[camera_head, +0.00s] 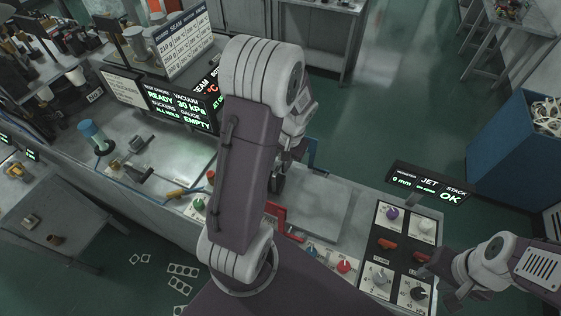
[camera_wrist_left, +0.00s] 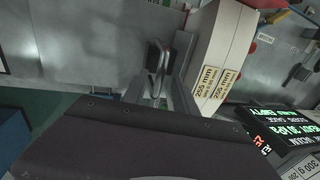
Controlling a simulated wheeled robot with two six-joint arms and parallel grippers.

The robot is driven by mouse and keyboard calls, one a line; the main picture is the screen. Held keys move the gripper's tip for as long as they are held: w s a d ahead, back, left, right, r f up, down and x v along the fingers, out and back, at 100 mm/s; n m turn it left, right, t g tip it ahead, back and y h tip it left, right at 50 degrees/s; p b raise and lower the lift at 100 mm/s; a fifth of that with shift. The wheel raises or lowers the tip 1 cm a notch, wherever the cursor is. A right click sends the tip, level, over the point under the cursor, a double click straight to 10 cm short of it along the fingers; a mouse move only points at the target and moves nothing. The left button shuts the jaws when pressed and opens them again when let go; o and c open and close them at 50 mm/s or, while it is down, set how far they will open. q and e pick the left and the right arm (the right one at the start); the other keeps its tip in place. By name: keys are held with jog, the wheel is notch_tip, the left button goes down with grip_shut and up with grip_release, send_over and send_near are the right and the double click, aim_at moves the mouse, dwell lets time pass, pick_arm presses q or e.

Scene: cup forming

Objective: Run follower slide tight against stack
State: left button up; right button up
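My left gripper (camera_head: 279,180) is mostly hidden behind my own left arm in the head view, low over the middle of the bench. I cannot tell whether the fingers hold anything. The cream body may be the stack; the follower slide cannot be made out for certain. My right gripper (camera_head: 428,276) is at the right control panel (camera_head: 376,258), close to its lower right knobs; its finger opening is unclear.
Another display (camera_head: 178,105) reads "READY", "30 kPa" and "EMPTY". A red bracket (camera_head: 276,222) stands near the bench's front. A bare metal plate (camera_head: 322,205) lies right of my left arm. A blue bin (camera_head: 510,145) stands far right.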

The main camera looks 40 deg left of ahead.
pick_arm(q)
notch_tip(320, 180, up, 9)
jog(key=d+b, duration=0.1)
jog(key=shift+w+d, duration=0.2)
jog(key=shift+d, duration=0.2)
jog(key=shift+f, duration=0.1)
